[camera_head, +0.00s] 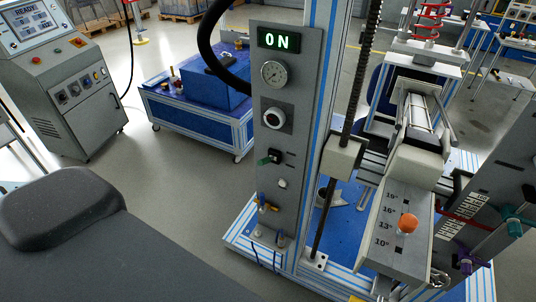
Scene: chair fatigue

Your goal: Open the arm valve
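A grey control panel (290,130) stands upright on the test rig, with a lit green "ON" display (279,40), a round gauge (274,73) and a round knob (273,118) below it. A small fitting with yellow and blue parts (266,203) is lower on the panel. No label that I can read tells which one is the arm valve. Neither of my grippers is in view.
The rig's blue-striped column (313,130) and a sloped plate with an orange knob (407,223) stand right of the panel. A console (65,75) and a blue cart (195,120) are behind left. A dark rounded shape fills the lower left. Floor between is clear.

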